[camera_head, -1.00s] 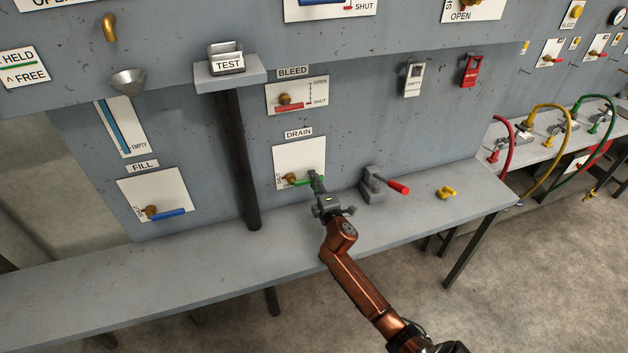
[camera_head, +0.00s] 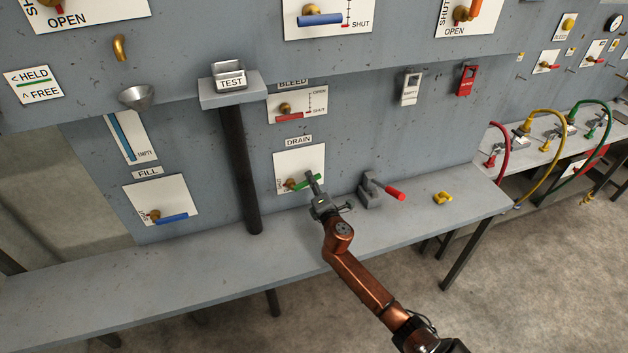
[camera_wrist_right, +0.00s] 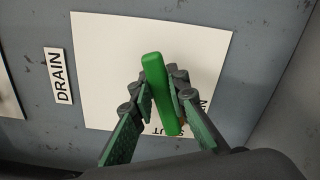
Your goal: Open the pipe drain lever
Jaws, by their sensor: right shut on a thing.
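The drain lever has a green handle (camera_head: 309,181) on a brass pivot (camera_head: 290,184), mounted on a white plate (camera_head: 291,160) under the DRAIN label (camera_head: 299,141). The handle is tilted, its free end slightly above the pivot. My right gripper (camera_head: 314,184) reaches up to the handle from the front. In the right wrist view the green handle (camera_wrist_right: 154,75) lies between the two fingers (camera_wrist_right: 162,97), which are closed on it. My left gripper does not show.
A grey bench (camera_head: 190,255) runs below the panel. A clamp with a red handle (camera_head: 394,192) stands just right of my gripper, and a yellow piece (camera_head: 442,198) lies farther right. The red bleed lever (camera_head: 289,117) is above; a dark post (camera_head: 240,170) stands left.

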